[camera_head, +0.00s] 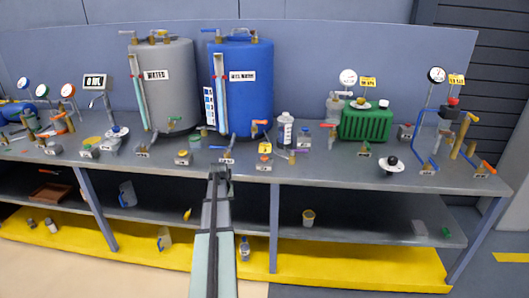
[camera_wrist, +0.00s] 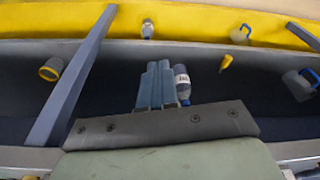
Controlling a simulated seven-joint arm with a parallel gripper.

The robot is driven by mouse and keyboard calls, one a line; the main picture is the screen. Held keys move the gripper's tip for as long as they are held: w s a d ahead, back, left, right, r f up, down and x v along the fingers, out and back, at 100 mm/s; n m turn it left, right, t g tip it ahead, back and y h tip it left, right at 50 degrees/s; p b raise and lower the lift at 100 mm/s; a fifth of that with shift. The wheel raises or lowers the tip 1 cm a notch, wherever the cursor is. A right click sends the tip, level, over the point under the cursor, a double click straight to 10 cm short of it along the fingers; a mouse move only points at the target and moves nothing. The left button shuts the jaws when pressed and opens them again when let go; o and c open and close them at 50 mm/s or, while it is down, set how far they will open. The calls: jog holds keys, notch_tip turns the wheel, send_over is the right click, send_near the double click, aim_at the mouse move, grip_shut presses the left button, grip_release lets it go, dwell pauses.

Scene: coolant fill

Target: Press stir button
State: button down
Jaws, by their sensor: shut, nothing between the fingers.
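My gripper (camera_head: 219,173) is at the bench's front edge in the head view, below the blue tank (camera_head: 243,100). In the wrist view its fingers (camera_wrist: 156,85) are together and empty, with the shelves beyond them. Several small labelled controls stand along the bench top (camera_head: 330,172). A yellow-topped one (camera_head: 265,148) is to the right of my gripper, and another yellow-topped one (camera_head: 183,157) is to its left. The labels are too small to read, so I cannot tell which control is the stir button. My gripper appears apart from both.
A grey tank (camera_head: 164,85) stands left of the blue one, and a green ribbed unit (camera_head: 366,122) is to the right. Below are a dark shelf (camera_head: 350,215) and a yellow lower shelf (camera_head: 340,262). Bench legs (camera_head: 274,228) flank my arm.

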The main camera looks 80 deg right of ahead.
jog(key=s+d+r+m+h, duration=0.1)
jog(key=s+d+r, duration=0.65)
jog(key=r, duration=0.25)
jog(key=s+d+r+m, duration=0.1)
jog(key=s+d+r, duration=0.6)
jog(key=d+r, duration=0.15)
notch_tip(320, 180, up, 11)
jog(key=m+y, duration=0.1)
jog(key=y, duration=0.2)
send_over(265, 157)
jog(key=shift+w+d+r+g, duration=0.15)
jog(key=shift+d+r+g, duration=0.05)
jog(key=shift+g, duration=0.1)
notch_tip(265, 157, down, 14)
